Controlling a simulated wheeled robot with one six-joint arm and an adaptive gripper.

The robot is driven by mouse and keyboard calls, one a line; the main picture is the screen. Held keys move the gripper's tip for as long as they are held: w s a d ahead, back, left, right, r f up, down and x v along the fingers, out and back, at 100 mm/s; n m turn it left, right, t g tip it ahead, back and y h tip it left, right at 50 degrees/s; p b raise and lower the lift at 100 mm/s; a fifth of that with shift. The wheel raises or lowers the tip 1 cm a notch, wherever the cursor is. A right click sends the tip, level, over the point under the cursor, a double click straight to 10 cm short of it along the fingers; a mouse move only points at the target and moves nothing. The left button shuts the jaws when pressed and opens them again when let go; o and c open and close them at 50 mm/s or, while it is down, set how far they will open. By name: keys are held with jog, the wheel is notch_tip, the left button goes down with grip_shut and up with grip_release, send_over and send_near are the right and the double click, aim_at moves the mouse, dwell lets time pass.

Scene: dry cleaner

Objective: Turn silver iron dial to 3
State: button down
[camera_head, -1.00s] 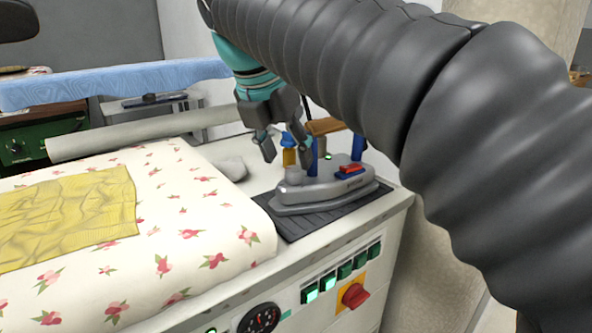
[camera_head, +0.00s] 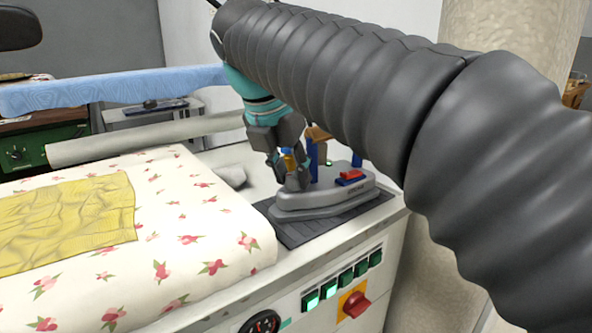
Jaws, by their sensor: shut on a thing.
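The silver iron (camera_head: 330,199) stands on a dark ribbed mat (camera_head: 290,233) at the right end of the pressing table. It has blue posts, a brown handle (camera_head: 318,133) mostly behind my arm, and a red and blue piece (camera_head: 350,177) on top. My gripper (camera_head: 290,181) points down at the left part of the iron's top. Its fingers are shut on the small grey dial there, which they hide. No dial numbers can be read.
A padded floral board (camera_head: 205,250) with a yellow cloth (camera_head: 65,222) lies to the left. The table front has green buttons (camera_head: 345,280) and a red knob (camera_head: 356,303). My arm covers the upper right. A blue ironing board (camera_head: 110,87) stands behind.

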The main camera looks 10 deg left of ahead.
jog(key=shift+r+m+p, duration=0.1)
jog(key=shift+m+p, duration=0.2)
jog(key=shift+p, duration=0.1)
jog(key=shift+a+m+h+p, duration=0.1)
jog(key=shift+m+h+p, duration=0.2)
jog(key=shift+m+p, duration=0.2)
jog(key=m, duration=0.2)
jog(key=shift+w+a+m+g+h+p, duration=0.1)
jog(key=shift+w+m+g+h+p, duration=0.05)
jog(key=shift+m+g+h+p, duration=0.2)
jog(key=m+g+h, duration=0.1)
jog(key=m, duration=0.2)
jog(key=shift+w+m, duration=0.1)
jog(key=shift+m, duration=0.15)
jog(key=shift+w+m+g+h, duration=0.2)
jog(key=shift+m+g, duration=0.75)
jog(key=shift+m, duration=1.15)
jog(key=shift+s, duration=0.1)
jog(key=c, duration=0.8)
grip_release()
jog(key=shift+c, duration=0.2)
